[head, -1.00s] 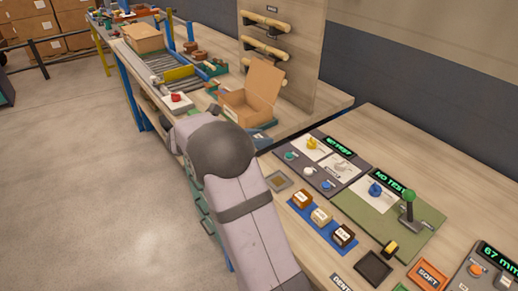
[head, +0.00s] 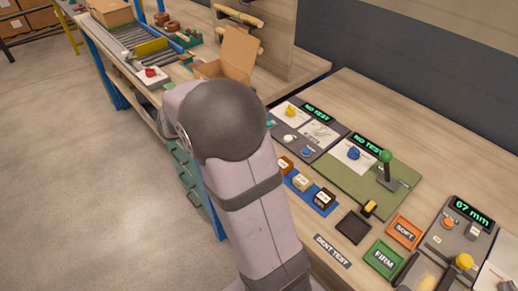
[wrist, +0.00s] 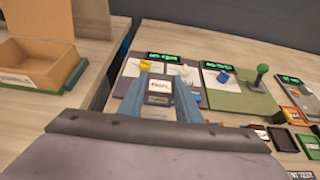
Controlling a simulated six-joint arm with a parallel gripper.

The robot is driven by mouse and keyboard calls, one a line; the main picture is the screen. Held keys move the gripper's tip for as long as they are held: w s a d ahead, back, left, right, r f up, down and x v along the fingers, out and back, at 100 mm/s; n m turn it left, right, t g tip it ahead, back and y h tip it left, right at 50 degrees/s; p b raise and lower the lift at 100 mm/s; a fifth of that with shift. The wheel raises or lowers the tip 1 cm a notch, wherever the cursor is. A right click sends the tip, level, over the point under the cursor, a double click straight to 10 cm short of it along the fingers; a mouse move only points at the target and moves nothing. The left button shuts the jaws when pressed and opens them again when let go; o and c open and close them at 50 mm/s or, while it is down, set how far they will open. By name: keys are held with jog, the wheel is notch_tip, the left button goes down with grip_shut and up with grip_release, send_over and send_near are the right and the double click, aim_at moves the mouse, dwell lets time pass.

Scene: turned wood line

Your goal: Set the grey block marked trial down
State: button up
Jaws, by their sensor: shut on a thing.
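The grey block (wrist: 159,99), with a pale top and blurred lettering, is between the two blue-grey fingers of my gripper (wrist: 159,84) in the wrist view. My gripper is shut on it. In the wrist view the block shows in front of the panel with the yellow knob; whether it touches anything below is hidden. In the head view my own arm hides the gripper and the block.
An open cardboard box (head: 238,52) stands beyond my arm. Three small blocks sit on a blue mat (head: 314,209). A green-knobbed lever (head: 386,158) stands upright. Nearby are a dark square tray (head: 353,227), orange SOFT tile (head: 404,231) and green FIRM tile (head: 383,259).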

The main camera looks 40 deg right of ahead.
jog(key=shift+s+a+f, duration=0.1)
jog(key=shift+s+f, duration=0.25)
jog(key=shift+f, duration=0.15)
jog(key=shift+w+f, duration=0.1)
jog(key=shift+f, duration=5.05)
jog(key=shift+f, duration=0.15)
jog(key=o, duration=1)
jog(key=shift+o, duration=0.2)
